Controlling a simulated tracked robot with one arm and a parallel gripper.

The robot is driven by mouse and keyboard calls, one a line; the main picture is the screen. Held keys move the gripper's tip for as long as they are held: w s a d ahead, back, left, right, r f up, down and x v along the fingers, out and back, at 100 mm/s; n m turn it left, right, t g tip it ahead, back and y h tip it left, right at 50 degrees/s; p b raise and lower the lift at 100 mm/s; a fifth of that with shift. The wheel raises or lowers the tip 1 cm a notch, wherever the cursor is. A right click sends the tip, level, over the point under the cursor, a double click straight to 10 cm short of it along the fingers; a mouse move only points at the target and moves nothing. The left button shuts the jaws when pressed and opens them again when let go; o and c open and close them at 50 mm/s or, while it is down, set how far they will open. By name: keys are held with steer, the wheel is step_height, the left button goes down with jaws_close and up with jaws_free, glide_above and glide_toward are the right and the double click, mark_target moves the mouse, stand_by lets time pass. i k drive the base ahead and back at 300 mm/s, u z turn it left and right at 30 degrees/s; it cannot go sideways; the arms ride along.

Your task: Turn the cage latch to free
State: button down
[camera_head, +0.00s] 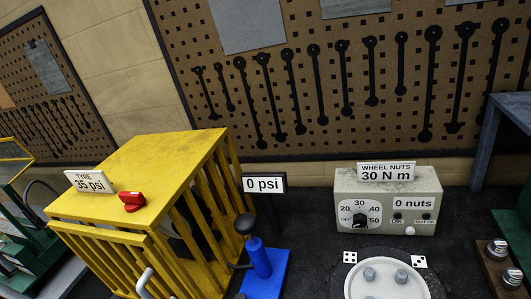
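A yellow barred cage (140,175) stands at the left, with a solid top plate and slatted sides. A red latch (132,201) sits on the top near the front edge, above the slatted front. I cannot tell from this view whether the latch is in its locked or free position. A white sign reading "TYRE 35 psi" (89,181) stands left of the latch. A grey curved handle (145,282) shows at the front of the cage, cut by the bottom edge. My gripper is not in view.
A blue pump (260,262) with a black knob stands right of the cage, by a "0 psi" sign (264,183). A beige wheel-nut box (388,205) and a pale hub (387,280) are further right. A pegboard wall with tools closes the back.

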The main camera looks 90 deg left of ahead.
mark_target(134, 201)
steer(key=u, duration=2.55)
steer(key=k, duration=0.2)
steer(key=u, duration=0.05)
